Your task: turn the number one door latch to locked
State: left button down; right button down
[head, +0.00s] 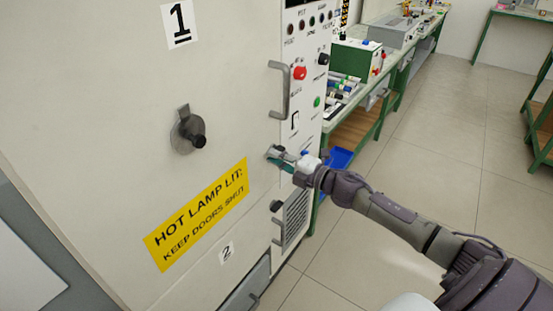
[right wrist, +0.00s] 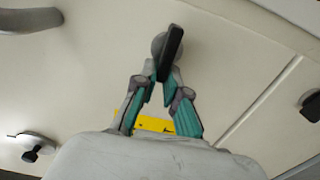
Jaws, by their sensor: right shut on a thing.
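The number one door (head: 110,90) is a large cream panel with a "1" sign (head: 180,24) at its top. Its latch (right wrist: 170,52) shows in the right wrist view as a black lever on a round grey base, tilted slightly from upright in that picture. My right gripper (right wrist: 164,80) is shut on the latch's lever, with a finger on each side. In the head view my right gripper (head: 275,154) is at the door's right edge, below the grey handle (head: 285,90), and hides most of the latch. I see no locked or unlocked marks. My left gripper is out of view.
A control panel (head: 311,75) with buttons stands right of the door. Open floor (head: 430,150) lies further right.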

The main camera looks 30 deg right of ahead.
jog(key=shift+f, duration=0.1)
dwell(0.3)
jog(key=c, duration=1.2)
grip_release()
jog(key=v, duration=1.2)
